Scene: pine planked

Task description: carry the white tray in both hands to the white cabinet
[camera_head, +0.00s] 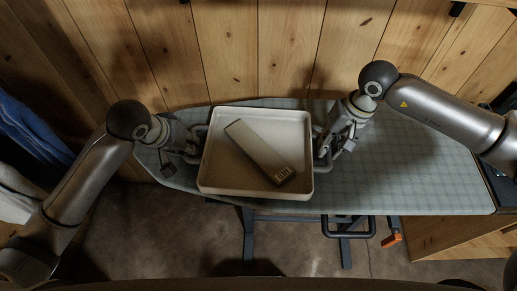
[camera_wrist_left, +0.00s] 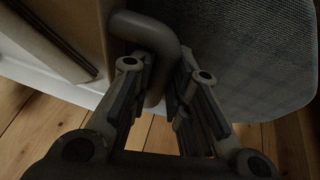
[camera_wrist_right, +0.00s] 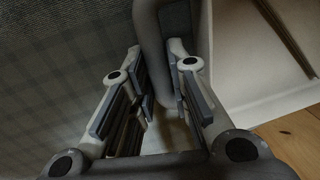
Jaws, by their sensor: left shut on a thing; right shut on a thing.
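The white tray (camera_head: 208,178) is at the left part of the ironing board, in the middle of the head view. A long pale box (camera_head: 260,150) lies flat and slanted inside it. My left gripper (camera_head: 197,142) is shut on the tray's left handle, a grey bar seen between the fingers in the left wrist view (camera_wrist_left: 150,32). My right gripper (camera_head: 321,143) is shut on the right handle, which shows in the right wrist view (camera_wrist_right: 150,35). The tray looks about level; whether it touches the board I cannot tell. I cannot make out a white cabinet.
The ironing board (camera_head: 420,170) has a checked cover, bare to the right of the tray. A plank wall (camera_head: 290,45) stands behind it. Blue and white clothes (camera_head: 30,130) hang at left. A wooden desk (camera_head: 450,238) stands at lower right.

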